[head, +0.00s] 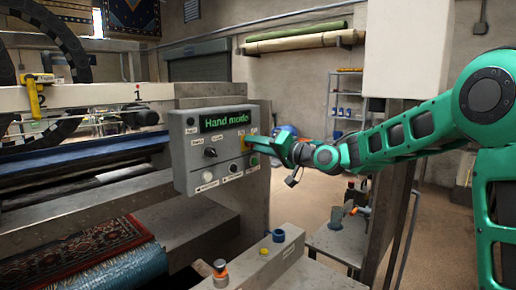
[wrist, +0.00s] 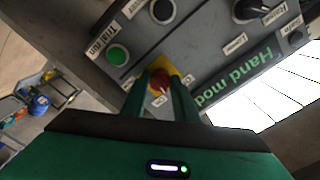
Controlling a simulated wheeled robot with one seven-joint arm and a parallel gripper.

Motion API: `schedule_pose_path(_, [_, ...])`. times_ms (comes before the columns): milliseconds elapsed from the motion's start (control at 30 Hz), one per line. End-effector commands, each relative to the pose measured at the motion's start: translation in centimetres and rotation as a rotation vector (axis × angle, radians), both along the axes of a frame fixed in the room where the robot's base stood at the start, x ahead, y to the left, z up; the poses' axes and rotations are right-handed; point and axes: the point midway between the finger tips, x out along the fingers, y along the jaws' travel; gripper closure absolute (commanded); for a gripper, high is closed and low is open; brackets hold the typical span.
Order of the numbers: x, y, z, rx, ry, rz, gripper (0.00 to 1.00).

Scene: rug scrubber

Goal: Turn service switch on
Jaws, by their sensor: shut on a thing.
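The service switch is a red rotary knob (wrist: 159,79) on a yellow plate (wrist: 172,67), on the grey control panel (head: 193,170). In the wrist view my gripper (wrist: 160,88) has one finger on each side of the red knob and is shut on it. Small white labels lie beside the knob, too small to read surely; which one the knob points to I cannot tell. In the head view my gripper (head: 262,145) reaches the panel's right side from the right and partly hides the switch. The green display (head: 225,120) reads "Hand mode".
A green button (wrist: 117,55) and a black button (wrist: 162,11) sit near the switch. A black selector (head: 210,152) is further left on the panel. A metal post with blue and orange-topped controls (head: 278,235) stands below.

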Motion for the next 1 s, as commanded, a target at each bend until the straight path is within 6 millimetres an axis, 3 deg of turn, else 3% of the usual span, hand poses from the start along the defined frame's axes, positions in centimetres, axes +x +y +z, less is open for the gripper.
schedule_pose_path(500, [0.3,-0.38,0.1,0.291,0.288,-0.009,0.95])
schedule_pose_path(1000, [0.3,-0.39,0.06,0.385,0.384,-0.01,0.95])
